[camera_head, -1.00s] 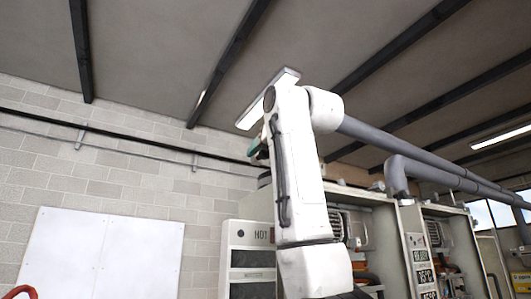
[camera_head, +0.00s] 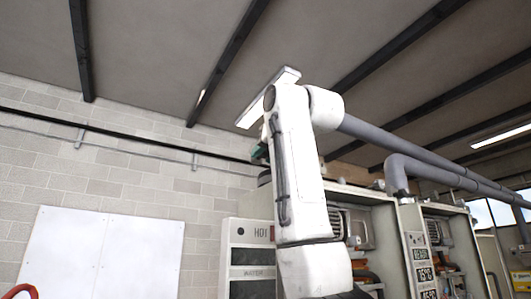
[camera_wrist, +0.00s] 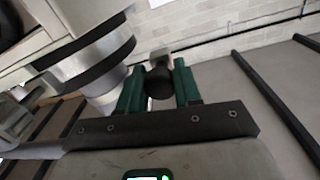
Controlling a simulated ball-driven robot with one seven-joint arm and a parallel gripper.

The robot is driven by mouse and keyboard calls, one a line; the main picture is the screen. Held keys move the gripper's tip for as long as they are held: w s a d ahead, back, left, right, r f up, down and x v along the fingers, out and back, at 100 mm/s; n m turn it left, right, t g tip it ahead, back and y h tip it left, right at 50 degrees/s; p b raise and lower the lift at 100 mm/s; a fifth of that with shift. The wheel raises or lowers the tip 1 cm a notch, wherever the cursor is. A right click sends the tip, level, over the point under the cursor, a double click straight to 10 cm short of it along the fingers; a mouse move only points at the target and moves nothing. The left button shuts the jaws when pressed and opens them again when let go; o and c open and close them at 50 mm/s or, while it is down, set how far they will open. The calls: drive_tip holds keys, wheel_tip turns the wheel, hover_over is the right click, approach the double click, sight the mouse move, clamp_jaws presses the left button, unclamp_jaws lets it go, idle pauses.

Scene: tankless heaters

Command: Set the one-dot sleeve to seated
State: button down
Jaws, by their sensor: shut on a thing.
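In the wrist view my gripper (camera_wrist: 159,80) has two green fingers, shut on a dark rounded knob (camera_wrist: 160,84). A grey block-like end (camera_wrist: 160,56) shows just beyond the knob. To the left is a large silver cylinder with black bands (camera_wrist: 105,55), close to the left finger. No dot mark can be made out, so I cannot tell which part is the one-dot sleeve or how it sits. In the head view my arm covers most of the gripper, and only a bit of green (camera_head: 260,152) shows at its left edge.
Heater cabinets with open fronts (camera_head: 352,215) stand behind my arm. Grey pipes (camera_head: 430,172) run to the right. White wall panels (camera_head: 100,255) and clear space lie to the left.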

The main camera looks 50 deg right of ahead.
wheel_tip(320, 180, down, 4)
drive_tip(key=shift+w+d+r+b, duration=0.1)
drive_tip(key=shift+b, duration=1)
drive_tip(key=c, duration=0.8)
unclamp_jaws()
drive_tip(key=shift+r, duration=0.1)
drive_tip(key=b+v, duration=0.4)
drive_tip(key=v, duration=0.7)
